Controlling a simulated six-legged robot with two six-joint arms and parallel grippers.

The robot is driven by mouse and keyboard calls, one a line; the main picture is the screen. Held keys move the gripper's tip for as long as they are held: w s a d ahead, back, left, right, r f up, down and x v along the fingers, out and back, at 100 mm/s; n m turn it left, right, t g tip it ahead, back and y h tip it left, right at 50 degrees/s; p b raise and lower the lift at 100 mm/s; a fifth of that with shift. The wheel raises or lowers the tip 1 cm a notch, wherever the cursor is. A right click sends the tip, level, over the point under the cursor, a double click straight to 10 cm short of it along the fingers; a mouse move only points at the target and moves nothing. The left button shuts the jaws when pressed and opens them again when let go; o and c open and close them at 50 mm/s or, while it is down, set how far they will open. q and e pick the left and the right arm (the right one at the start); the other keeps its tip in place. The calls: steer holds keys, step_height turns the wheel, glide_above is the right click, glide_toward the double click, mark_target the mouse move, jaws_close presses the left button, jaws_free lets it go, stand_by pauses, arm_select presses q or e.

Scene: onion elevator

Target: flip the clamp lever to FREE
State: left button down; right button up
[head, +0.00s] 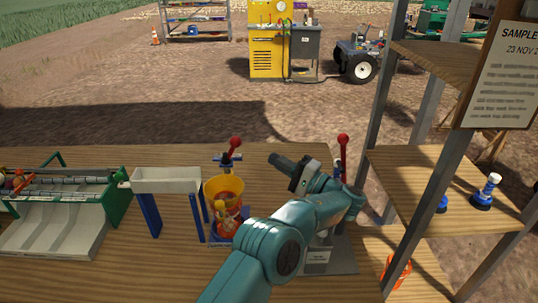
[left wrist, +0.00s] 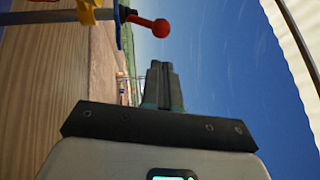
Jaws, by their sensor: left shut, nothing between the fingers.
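Two red-knobbed levers stand on the table. The left lever (head: 235,143) rises behind a yellow cup (head: 212,188). The right lever (head: 343,142) stands upright behind my left arm, which hides its base. I cannot read which one is the clamp lever, or any FREE mark. My left gripper (head: 276,161) is shut and empty, between the two levers and touching neither. In the left wrist view, the shut fingers (left wrist: 162,85) point up the picture. A red knob (left wrist: 160,28) on a short rod shows beyond them to the left. My right gripper is out of view.
A white stand with blue legs (head: 168,185) and a green-framed tray machine (head: 60,200) are at left. A labelled grey plate (head: 342,262) lies partly under my arm. A wooden shelf unit (head: 440,175) with metal posts limits room at right.

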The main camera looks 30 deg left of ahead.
arm_select(q)
steer(key=p, duration=0.2)
glide_toward(232, 150)
steer(key=w+a+r, duration=0.3)
steer(key=a, duration=0.1)
steer(key=shift+a+r, duration=0.1)
steer(key=shift+a, duration=0.15)
steer(key=shift+w, duration=0.1)
steer(key=shift+a, duration=0.15)
